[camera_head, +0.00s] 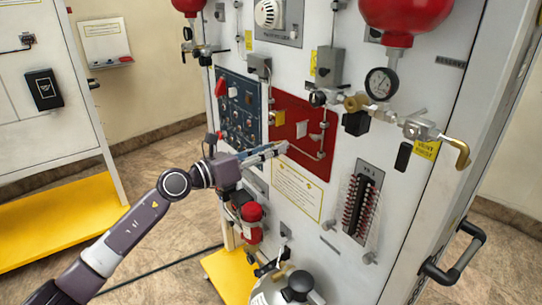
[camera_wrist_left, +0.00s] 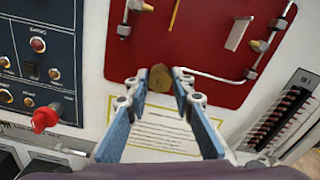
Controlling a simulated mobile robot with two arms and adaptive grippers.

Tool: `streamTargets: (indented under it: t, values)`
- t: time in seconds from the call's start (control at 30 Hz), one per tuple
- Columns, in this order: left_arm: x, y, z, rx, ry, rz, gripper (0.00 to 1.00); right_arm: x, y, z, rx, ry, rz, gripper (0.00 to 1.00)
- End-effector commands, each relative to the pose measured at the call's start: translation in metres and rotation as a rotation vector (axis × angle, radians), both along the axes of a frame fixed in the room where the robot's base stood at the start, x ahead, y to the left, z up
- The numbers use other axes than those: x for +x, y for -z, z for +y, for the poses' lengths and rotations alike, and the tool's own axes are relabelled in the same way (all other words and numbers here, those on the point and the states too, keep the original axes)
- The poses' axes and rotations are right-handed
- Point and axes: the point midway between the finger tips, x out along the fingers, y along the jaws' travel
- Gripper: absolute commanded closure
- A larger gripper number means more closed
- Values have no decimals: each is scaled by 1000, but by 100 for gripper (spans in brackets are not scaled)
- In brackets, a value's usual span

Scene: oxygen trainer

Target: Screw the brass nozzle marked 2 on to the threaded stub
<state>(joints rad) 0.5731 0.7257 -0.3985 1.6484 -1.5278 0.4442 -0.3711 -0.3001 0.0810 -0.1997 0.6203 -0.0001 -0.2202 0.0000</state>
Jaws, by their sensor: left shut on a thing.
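My left gripper (camera_head: 280,148) reaches in from the left to the red panel (camera_head: 312,162) on the white wall unit. In the left wrist view its two blue fingers (camera_wrist_left: 160,85) are closed on a small round brass piece, the nozzle (camera_wrist_left: 160,78). I cannot read a number on it. A thin pale pipe (camera_wrist_left: 215,76) on the panel runs leftward to just behind the nozzle. The threaded stub cannot be made out; the nozzle and fingertips cover that spot. I cannot tell whether the nozzle touches anything there. My right gripper is not in view.
A blue control panel (camera_head: 238,112) with a red knob (camera_wrist_left: 46,117) is left of the red panel. Pipework with a gauge (camera_head: 381,83) and brass fittings (camera_head: 356,102) is above right. A yellow-framed label (camera_head: 296,190) is below. A ribbed red-and-black block (camera_head: 359,206) is lower right.

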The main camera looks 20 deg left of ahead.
Motion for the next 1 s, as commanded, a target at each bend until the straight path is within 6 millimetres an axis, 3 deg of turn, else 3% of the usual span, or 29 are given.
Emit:
streamTargets:
  t: [0.03, 0.2, 0.43, 0.63, 0.8, 1.0]
  values:
    - [0, 4, 0, 33, 0, -27, 100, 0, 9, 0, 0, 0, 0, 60]
    - [0, 1, 0, 75, 0, -58, 100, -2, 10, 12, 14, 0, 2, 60]
    - [0, 1, 0, 78, 0, -61, 100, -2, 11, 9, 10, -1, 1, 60]
    - [0, 6, 1, 208, -1, -162, 100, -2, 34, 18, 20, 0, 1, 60]
    - [0, 3, 0, 299, -1, -234, 100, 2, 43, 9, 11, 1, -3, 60]
    - [0, 0, 0, 311, 0, -242, 100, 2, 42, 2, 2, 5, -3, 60]
